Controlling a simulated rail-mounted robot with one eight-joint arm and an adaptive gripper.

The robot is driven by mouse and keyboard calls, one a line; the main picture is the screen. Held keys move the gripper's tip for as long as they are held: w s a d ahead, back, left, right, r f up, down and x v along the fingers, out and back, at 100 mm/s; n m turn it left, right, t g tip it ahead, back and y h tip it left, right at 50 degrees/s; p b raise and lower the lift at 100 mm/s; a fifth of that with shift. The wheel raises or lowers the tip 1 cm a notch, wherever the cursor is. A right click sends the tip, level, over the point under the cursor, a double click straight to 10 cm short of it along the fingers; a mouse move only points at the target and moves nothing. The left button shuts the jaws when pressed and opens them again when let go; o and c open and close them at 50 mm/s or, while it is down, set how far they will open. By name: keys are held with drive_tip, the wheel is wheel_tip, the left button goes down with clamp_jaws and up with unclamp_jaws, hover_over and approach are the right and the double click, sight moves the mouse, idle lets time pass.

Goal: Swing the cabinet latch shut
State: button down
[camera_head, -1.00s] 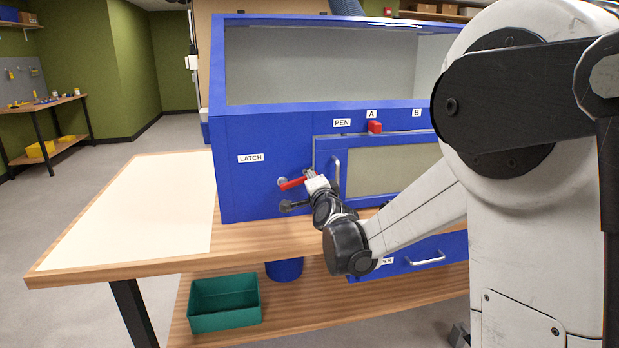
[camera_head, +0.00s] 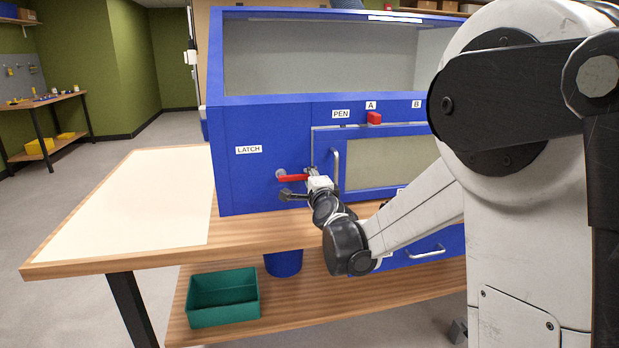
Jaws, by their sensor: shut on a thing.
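The blue cabinet (camera_head: 238,185) stands on the wooden bench. Its red latch bar (camera_head: 291,178) is on the front panel below and right of the LATCH label (camera_head: 248,149). The bar lies about level, from a round grey pivot (camera_head: 280,174) at its left towards the cabinet door (camera_head: 323,160). My gripper (camera_head: 309,174) is at the bar's right end, beside the door's left edge, and is shut on the latch bar. The fingertips are small here, and they hide the bar's end. The door, with a pale window and an upright handle (camera_head: 335,168), looks closed.
A dark knob or lever (camera_head: 290,196) sticks out just below the latch. A green bin (camera_head: 224,298) and a blue bucket (camera_head: 284,263) are on the lower shelf. The bench's left part (camera_head: 140,200) is clear.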

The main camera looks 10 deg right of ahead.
drive_tip(key=shift+s, duration=0.1)
drive_tip(key=c, duration=1.7)
unclamp_jaws()
drive_tip(key=s, duration=1.2)
drive_tip(key=s+f+n+g+p, duration=0.1)
drive_tip(key=s+n+g, duration=0.2)
drive_tip(key=s+n, duration=0.3)
drive_tip(key=s+f+n+g+p, duration=0.1)
drive_tip(key=s+n+g, duration=0.3)
drive_tip(key=s, duration=1.1)
drive_tip(key=s+f+n+g+p, duration=0.1)
drive_tip(key=s+n+g, duration=0.3)
drive_tip(key=s+n, duration=0.4)
drive_tip(key=shift+s+f+p, duration=0.2)
drive_tip(key=shift+s+p, duration=0.1)
drive_tip(key=shift+s, duration=0.6)
drive_tip(key=shift+s+f+p, duration=0.2)
drive_tip(key=shift+s+p, duration=0.1)
drive_tip(key=shift+s, duration=0.55)
